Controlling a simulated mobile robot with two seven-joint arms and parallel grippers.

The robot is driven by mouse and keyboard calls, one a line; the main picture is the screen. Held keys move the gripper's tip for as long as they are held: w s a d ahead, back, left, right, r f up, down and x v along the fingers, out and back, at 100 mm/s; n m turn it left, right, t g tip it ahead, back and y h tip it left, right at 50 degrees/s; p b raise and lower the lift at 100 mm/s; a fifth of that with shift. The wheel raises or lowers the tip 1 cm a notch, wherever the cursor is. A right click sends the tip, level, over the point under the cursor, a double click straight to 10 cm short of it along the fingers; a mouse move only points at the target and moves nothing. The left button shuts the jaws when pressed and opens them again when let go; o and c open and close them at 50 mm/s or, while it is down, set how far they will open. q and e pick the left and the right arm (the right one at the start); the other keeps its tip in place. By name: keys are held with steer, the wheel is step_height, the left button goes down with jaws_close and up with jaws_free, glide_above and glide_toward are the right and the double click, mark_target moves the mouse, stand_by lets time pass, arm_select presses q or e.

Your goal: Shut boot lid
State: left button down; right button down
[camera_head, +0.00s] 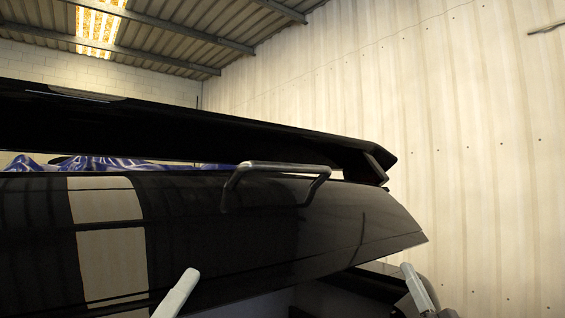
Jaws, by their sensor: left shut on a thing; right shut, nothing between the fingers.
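The boot lid (340,222) is a glossy dark panel with a pale stripe, slanting across the middle of the view; a grey bar handle (275,168) stands out from it. A dark gap shows under its lower right edge, so it is not flush there. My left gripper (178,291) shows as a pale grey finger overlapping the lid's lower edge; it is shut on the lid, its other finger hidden. My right gripper (418,290) is at the bottom right, shut and empty, partly cut off by the frame. Neither gripper is at the handle.
A long dark spoiler (200,128) runs above the lid. Blue and white patterned material (95,163) shows between them. A dark car part (385,280) lies below the lid at the right. A pale panelled wall (480,130) stands behind, with open space before it.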

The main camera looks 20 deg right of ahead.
arm_select(q)
steer(key=shift+f, duration=0.15)
arm_select(e)
steer(key=a+r+n+y, duration=0.1)
steer(key=a+r+y, duration=0.1)
steer(key=a+r, duration=0.2)
steer(key=a+r+n+y, duration=0.2)
steer(key=a+r+y, duration=0.1)
steer(key=a+r, duration=0.1)
steer(key=a+r+n+y, duration=0.2)
steer(key=a+r+y, duration=0.1)
steer(key=a+r, duration=0.1)
steer(key=shift+s+a+r+t, duration=0.1)
steer(key=shift+a+r+t, duration=0.25)
steer(key=shift+r, duration=0.2)
steer(key=s+a+r+n+g+y, duration=0.1)
steer(key=s+a+r+n+y, duration=0.2)
steer(key=a, duration=0.3)
steer(key=s+a+r+n+g+y, duration=0.1)
steer(key=s+a+r+n+y, duration=0.2)
steer(key=a+r+n, duration=0.15)
steer(key=w+a+f+x, duration=0.1)
steer(key=x, duration=0.9)
steer(key=shift+m, duration=0.35)
steer(key=shift+s+d+f, duration=0.1)
steer(key=shift+s+f, duration=0.1)
steer(key=shift+f, duration=0.85)
steer(key=shift+s+d+f, duration=0.1)
steer(key=shift+s+f, duration=0.05)
steer(key=shift+f, duration=0.95)
